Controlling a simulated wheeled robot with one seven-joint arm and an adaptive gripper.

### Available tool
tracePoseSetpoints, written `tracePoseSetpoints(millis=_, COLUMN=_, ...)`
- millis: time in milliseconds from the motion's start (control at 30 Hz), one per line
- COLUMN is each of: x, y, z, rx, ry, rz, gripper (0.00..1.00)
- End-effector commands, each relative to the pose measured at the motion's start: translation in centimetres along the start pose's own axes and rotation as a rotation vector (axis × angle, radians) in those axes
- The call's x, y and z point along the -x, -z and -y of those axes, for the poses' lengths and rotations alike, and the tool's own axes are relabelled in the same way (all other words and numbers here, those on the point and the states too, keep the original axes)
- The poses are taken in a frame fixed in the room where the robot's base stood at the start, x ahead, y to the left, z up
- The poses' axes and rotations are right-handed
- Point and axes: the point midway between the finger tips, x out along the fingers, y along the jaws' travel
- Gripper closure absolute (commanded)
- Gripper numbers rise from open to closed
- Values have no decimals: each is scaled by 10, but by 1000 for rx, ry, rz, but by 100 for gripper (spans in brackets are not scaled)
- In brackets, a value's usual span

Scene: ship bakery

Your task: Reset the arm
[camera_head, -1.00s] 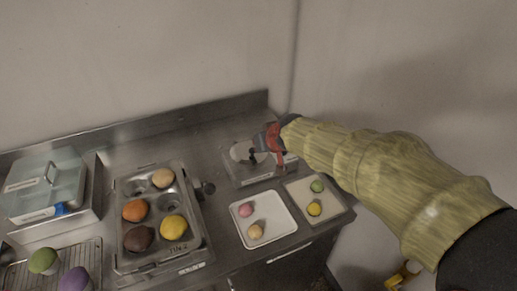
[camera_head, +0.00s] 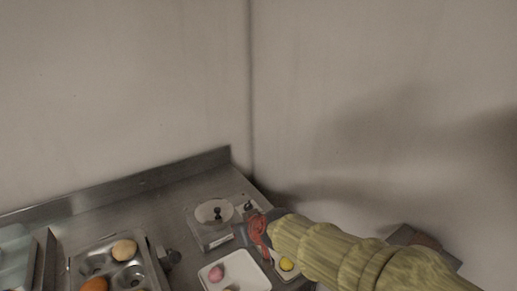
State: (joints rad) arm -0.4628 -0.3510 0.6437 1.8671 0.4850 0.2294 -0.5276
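My arm, in a yellow-green sleeve, reaches in from the lower right of the head view. My gripper (camera_head: 248,236), with red and dark parts, is at its left end, over the counter between the scale-like device and the small trays. Its fingers are small and dark, and I cannot tell whether they are open or shut. No held thing is clearly visible.
The steel counter (camera_head: 150,207) holds a device with a round plate (camera_head: 214,211), a white tray (camera_head: 245,268) with a pink ball (camera_head: 216,273), and a muffin tin (camera_head: 100,247) with buns. A yellow ball (camera_head: 286,264) lies right of the tray. Walls stand behind and right.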

Motion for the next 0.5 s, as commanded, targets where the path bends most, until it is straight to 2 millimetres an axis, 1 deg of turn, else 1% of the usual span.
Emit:
tracePoseSetpoints(millis=67, x=0, y=-7, z=4, rx=-37, ry=14, rz=28, gripper=100)
tracePoseSetpoints(millis=167, x=1, y=-41, z=12, rx=-76, ry=38, rz=123, gripper=100)
tracePoseSetpoints(millis=200, x=5, y=-59, z=15, rx=-91, ry=46, rz=171, gripper=100)
tracePoseSetpoints(millis=233, x=13, y=-71, z=18, rx=-100, ry=51, rz=206, gripper=100)
tracePoseSetpoints(millis=267, x=24, y=-82, z=19, rx=-111, ry=52, rz=239, gripper=100)
tracePoseSetpoints(millis=300, x=40, y=-96, z=16, rx=-129, ry=47, rz=281, gripper=100)
tracePoseSetpoints(millis=333, x=54, y=-106, z=13, rx=-144, ry=39, rz=307, gripper=100)
tracePoseSetpoints(millis=467, x=117, y=-146, z=-13, rx=-213, ry=-28, rz=395, gripper=100)
tracePoseSetpoints(millis=500, x=138, y=-158, z=-23, rx=-238, ry=-58, rz=413, gripper=100)
